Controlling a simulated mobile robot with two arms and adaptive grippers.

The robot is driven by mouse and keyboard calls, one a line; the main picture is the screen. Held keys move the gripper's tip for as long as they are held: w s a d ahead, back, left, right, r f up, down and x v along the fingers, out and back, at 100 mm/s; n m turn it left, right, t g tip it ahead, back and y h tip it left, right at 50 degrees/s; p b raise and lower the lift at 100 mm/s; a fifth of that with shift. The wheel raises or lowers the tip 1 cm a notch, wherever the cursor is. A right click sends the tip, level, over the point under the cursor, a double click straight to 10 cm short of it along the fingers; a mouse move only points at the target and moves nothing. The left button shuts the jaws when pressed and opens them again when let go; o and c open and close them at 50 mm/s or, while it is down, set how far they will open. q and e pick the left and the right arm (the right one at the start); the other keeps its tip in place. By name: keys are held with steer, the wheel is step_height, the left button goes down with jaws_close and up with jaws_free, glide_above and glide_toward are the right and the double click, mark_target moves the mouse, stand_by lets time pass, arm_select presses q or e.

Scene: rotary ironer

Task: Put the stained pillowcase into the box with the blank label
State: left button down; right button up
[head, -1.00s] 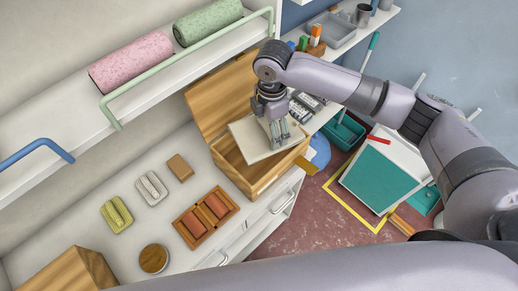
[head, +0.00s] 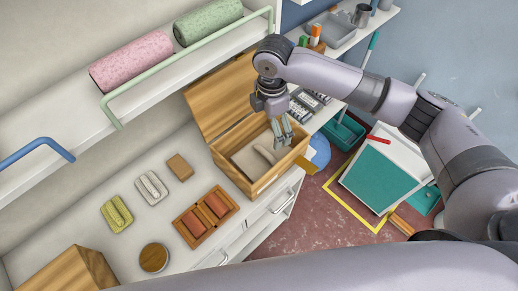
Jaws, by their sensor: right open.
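An open wooden box (head: 232,179) stands on the white counter with its lid (head: 222,100) tilted back. A pale folded cloth (head: 250,161), which looks like the pillowcase, lies inside the box. I cannot make out a stain on it. My right gripper (head: 281,131) is open above the box, over its right part, apart from the cloth. No label on the box is readable from here. My left gripper is not in view.
Several small items lie left of the box, among them a brown block (head: 180,167) and a wooden tray with red pieces (head: 206,217). A shelf with pink (head: 131,62) and green rolls (head: 208,21) runs above, with a pale green rail.

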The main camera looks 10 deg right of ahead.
step_height(320, 180, up, 11)
stand_by(0.3)
steer(key=shift+f, duration=0.1)
